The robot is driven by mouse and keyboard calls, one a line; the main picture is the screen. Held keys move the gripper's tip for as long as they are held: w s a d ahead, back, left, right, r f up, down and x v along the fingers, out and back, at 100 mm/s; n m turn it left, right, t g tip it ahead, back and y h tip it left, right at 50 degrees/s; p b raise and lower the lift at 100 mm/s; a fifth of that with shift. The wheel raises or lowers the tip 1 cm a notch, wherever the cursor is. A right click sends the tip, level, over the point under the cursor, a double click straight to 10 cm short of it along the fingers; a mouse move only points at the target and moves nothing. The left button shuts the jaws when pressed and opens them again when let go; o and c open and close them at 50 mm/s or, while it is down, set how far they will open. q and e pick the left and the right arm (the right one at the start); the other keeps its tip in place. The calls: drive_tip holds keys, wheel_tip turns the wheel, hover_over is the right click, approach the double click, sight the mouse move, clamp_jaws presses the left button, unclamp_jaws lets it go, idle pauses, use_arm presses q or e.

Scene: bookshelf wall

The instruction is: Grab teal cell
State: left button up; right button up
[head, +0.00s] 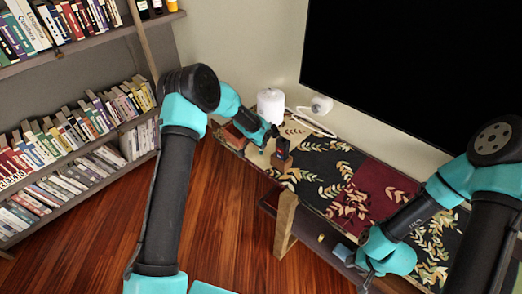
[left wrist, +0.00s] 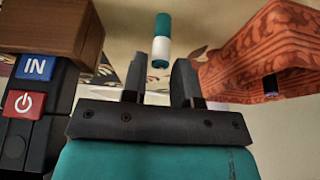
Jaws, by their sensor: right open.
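The teal cell (left wrist: 161,40) is a small cylinder with a teal upper end, a white middle and a teal lower end in the left wrist view. I cannot make it out in the head view. My left gripper (left wrist: 159,78) is open, with the cell in line with the gap between its fingertips and clear space on both sides. In the head view my left arm reaches the far left end of the shelf, and its fingers are too small to tell. My right gripper (head: 366,284) is open and low at the right, partly cut off by the bottom edge.
An orange patterned box (left wrist: 258,52) stands right of my left fingers. A dark device with IN and power buttons (left wrist: 32,85) and a brown block (left wrist: 62,26) are at left. A white cylinder (head: 271,104) stands behind. A bookshelf (head: 75,135) fills the left.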

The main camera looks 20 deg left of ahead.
use_arm(q)
clamp_jaws()
drive_tip(key=shift+r, duration=0.15)
